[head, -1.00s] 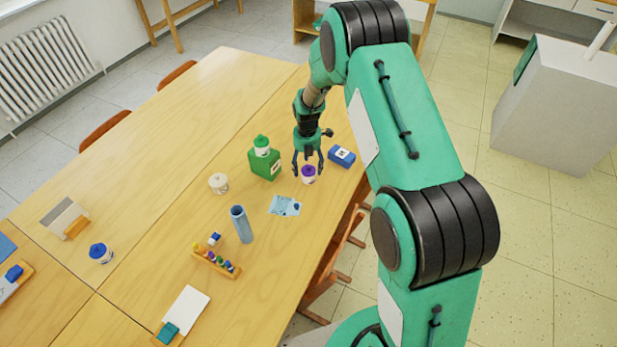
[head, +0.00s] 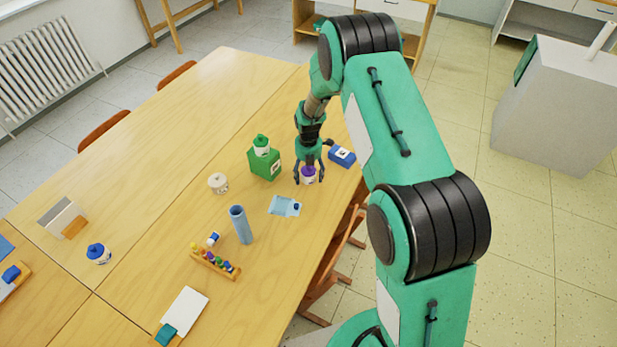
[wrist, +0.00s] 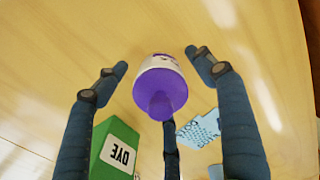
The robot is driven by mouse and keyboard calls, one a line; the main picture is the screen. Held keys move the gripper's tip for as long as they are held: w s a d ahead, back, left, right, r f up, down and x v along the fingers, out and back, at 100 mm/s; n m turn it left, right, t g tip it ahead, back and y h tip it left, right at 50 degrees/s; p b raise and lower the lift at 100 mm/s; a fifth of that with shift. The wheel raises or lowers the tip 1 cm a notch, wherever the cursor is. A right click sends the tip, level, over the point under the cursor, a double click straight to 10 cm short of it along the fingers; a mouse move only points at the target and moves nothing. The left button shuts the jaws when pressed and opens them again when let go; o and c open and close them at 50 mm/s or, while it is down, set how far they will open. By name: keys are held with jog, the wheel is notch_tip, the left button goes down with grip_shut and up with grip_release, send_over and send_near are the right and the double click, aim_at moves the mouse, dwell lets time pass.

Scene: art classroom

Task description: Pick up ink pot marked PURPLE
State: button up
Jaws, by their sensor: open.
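The ink pot with a purple lid (head: 308,172) stands on the wooden table near its right edge. In the wrist view the purple lid (wrist: 163,92) and part of the white body are seen from above; the marking on the body cannot be read. My gripper (head: 310,178) is lowered around the pot from above, with its fingers at lid height. In the wrist view my open gripper (wrist: 160,85) has fingers to the left, right and below the pot, with visible gaps beside it.
A green DYE box (head: 264,165) with a green-lidded pot (head: 261,143) on top stands left of my gripper. A blue box (head: 342,156) is close on the right. A light-blue patterned sheet (head: 284,207) lies in front. A blue cylinder (head: 240,225) and white-lidded pot (head: 218,183) stand farther left.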

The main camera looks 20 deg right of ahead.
aim_at(308, 169)
jog(key=c, duration=1.5)
jog(key=shift+r, duration=0.1)
jog(key=shift+r+p, duration=0.4)
jog(key=shift+r, duration=1)
jog(key=s, duration=0.5)
jog(key=s+r+p, duration=0.1)
jog(key=s, duration=0.4)
jog(key=s+a+r+p, duration=0.1)
jog(key=s, duration=0.5)
jog(key=shift+a, duration=0.1)
